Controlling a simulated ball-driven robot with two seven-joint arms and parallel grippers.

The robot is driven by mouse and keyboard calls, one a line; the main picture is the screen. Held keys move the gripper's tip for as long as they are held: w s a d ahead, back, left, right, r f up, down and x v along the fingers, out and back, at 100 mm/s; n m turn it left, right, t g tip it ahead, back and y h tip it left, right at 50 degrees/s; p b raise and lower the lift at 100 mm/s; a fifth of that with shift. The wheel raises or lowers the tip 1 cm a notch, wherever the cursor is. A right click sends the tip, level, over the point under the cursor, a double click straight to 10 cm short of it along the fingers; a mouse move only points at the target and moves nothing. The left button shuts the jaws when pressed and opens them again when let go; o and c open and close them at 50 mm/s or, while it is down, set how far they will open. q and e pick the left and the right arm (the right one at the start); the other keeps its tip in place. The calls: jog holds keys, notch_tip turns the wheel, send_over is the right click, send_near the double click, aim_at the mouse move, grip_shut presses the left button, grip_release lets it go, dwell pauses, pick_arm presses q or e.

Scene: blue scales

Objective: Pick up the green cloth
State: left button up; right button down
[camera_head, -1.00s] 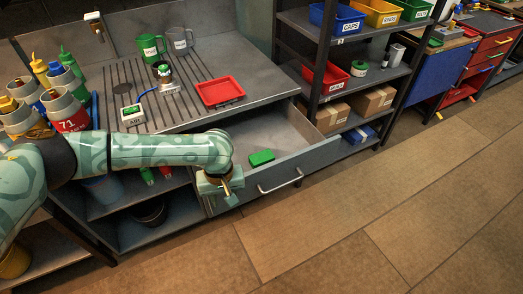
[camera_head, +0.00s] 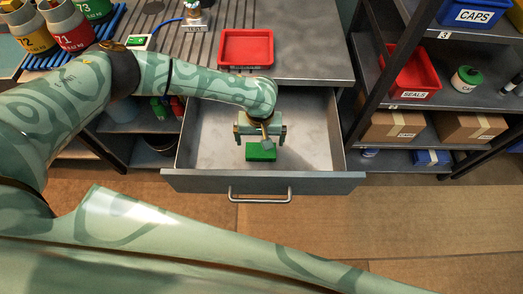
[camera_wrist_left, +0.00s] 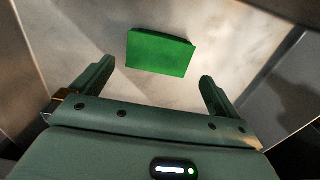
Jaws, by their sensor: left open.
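The green cloth (camera_head: 261,152) is a small flat folded block lying on the floor of the open drawer (camera_head: 205,135). My left gripper (camera_head: 260,138) is over the drawer, just above and behind the cloth in the head view. In the left wrist view the cloth (camera_wrist_left: 160,53) lies ahead of the gripper (camera_wrist_left: 155,82), between the lines of its two spread fingers and beyond their tips. The gripper is open and empty, apart from the cloth. My right gripper is not in view.
The drawer has raised side walls and a front panel with a handle (camera_head: 260,198). A red tray (camera_head: 246,48) sits on the worktop behind it. A shelf rack with a red bin (camera_head: 411,75) and cardboard boxes (camera_head: 393,126) stands right. The drawer floor around the cloth is clear.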

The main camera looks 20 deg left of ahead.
aim_at(261, 150)
pick_arm(q)
jog(key=shift+s+f, duration=0.15)
jog(key=shift+f, duration=0.3)
jog(key=shift+d, duration=0.1)
notch_tip(261, 150, down, 4)
jog(key=b, duration=0.3)
jog(key=shift+f, duration=0.15)
jog(key=shift+s+f, duration=0.1)
jog(key=shift+f, duration=0.45)
jog(key=shift+d+r, duration=0.1)
jog(key=shift+d, duration=0.1)
jog(key=shift+c, duration=0.3)
jog(key=shift+a, duration=0.1)
jog(key=c, duration=0.5)
jog(key=shift+c, duration=1.3)
jog(key=shift+r, duration=0.15)
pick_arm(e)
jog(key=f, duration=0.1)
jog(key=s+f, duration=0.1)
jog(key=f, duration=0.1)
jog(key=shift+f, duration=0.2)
